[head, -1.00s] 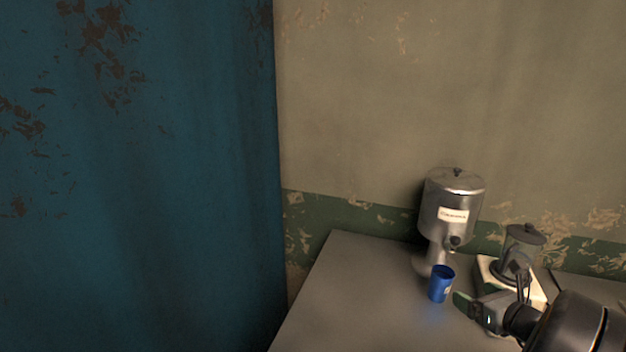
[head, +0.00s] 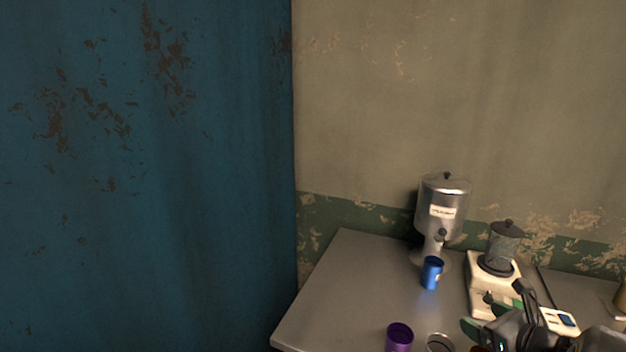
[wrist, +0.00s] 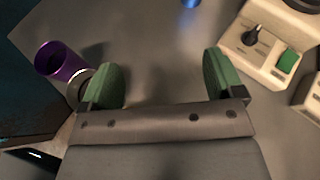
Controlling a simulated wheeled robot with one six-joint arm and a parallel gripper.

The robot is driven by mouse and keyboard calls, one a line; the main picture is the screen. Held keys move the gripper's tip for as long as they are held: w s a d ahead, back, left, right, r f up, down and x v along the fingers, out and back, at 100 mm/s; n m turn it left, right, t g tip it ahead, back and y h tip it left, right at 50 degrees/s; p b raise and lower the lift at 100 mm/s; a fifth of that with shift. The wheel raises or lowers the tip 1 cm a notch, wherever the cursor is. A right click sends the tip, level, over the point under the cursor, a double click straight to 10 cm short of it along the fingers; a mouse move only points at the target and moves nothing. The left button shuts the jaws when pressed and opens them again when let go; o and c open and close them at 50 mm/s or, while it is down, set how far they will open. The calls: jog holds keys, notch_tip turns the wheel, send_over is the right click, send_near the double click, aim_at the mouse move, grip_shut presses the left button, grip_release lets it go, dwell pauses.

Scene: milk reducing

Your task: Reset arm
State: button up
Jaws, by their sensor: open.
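My gripper (head: 480,328) is over the table's right part in the head view, in front of the cream appliance. In the wrist view my gripper (wrist: 163,80) has its two green fingers wide apart, with only grey tabletop between them. It is open and empty. No object touches the fingers that I can see.
A metal dispenser (head: 443,208) stands at the back of the grey table (head: 345,290), with a blue cup (head: 431,273) before it. A cream appliance (head: 480,300) carries a dark pot (head: 503,245). A purple cup (head: 399,338) and a metal ring-shaped rim (head: 440,342) are near the front.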

jog(key=s+a+r+n+g+y+p, duration=0.1)
jog(key=s+a+r+n+g+p, duration=0.1)
jog(key=a+r+n+g+p, duration=0.4)
jog(key=s+a+r+n+g+y+p, duration=0.1)
jog(key=s+a+r+n+p, duration=0.1)
jog(key=a+r+n+p, duration=0.7)
jog(key=s+a+r+n+h+p, duration=0.2)
jog(key=s+a+r+n, duration=0.1)
jog(key=n, duration=0.5)
jog(key=s+a+r+n+h+p, duration=0.3)
jog(key=r+n, duration=0.3)
jog(key=n, duration=0.3)
jog(key=shift+s+a+r, duration=0.15)
jog(key=shift+s+a, duration=0.1)
jog(key=shift+a, duration=0.5)
